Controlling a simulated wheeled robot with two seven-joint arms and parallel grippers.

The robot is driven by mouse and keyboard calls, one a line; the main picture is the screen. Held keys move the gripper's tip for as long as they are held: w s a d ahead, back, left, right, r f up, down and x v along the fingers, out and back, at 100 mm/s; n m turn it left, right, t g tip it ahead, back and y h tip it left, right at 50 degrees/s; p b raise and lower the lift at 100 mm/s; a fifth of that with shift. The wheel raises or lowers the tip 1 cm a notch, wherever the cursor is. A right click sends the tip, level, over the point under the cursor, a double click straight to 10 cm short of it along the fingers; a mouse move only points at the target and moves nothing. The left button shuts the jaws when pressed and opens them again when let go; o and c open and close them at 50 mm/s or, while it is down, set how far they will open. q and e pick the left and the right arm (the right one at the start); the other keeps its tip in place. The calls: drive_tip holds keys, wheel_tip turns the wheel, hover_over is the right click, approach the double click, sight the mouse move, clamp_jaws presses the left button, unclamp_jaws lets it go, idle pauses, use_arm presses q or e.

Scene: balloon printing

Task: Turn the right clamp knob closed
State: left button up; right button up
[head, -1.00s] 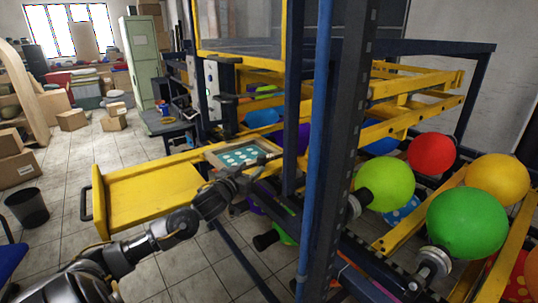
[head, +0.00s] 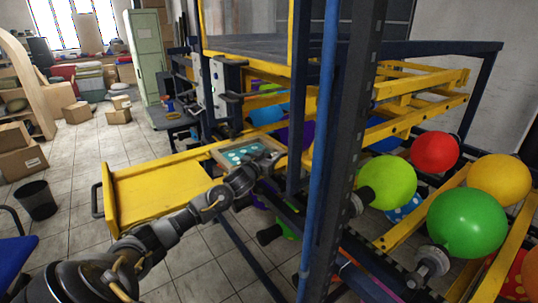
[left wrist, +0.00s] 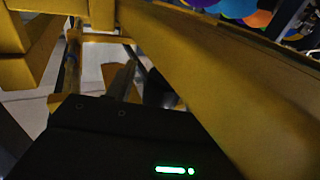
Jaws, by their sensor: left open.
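The printing screen (head: 246,153), a framed panel with pale dots on teal, sits at the right end of the yellow tray (head: 155,190). My left gripper (head: 272,163) is at the screen's right front corner, beside the dark blue post. It is open, and I see nothing between its fingers. In the left wrist view my gripper's dark body fills the bottom, and its fingers (left wrist: 140,85) point in among yellow beams (left wrist: 215,80). I cannot make out the right clamp knob; the gripper, post or beams may hide it. My right gripper is not in view.
A dark blue post (head: 301,100) and a thick black slotted post (head: 345,130) stand close right of the gripper. Balloons, including a lime one (head: 388,182) and a green one (head: 467,222), sit on the right. A bin (head: 36,199) stands on open floor at left.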

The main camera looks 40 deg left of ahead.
use_arm(q)
drive_tip(key=c, duration=1)
drive_tip(key=shift+o, duration=0.2)
drive_tip(key=shift+n+y, duration=0.3)
drive_tip(key=shift+y, duration=0.1)
drive_tip(key=n+g+y+b, duration=0.1)
drive_tip(key=n+g+y, duration=0.1)
drive_tip(key=n+y, duration=0.1)
drive_tip(key=shift+s+a+y+b, duration=0.15)
drive_tip(key=shift+y+b, duration=0.2)
drive_tip(key=shift+y, duration=0.35)
drive_tip(key=shift+s+a+n+g+y, duration=0.1)
drive_tip(key=shift+a+n+g+y, duration=0.05)
drive_tip(key=shift+n+g+y, duration=0.55)
drive_tip(key=shift+a+n+g+y, duration=0.1)
drive_tip(key=shift+n+g+y, duration=0.3)
drive_tip(key=shift+y, duration=0.5)
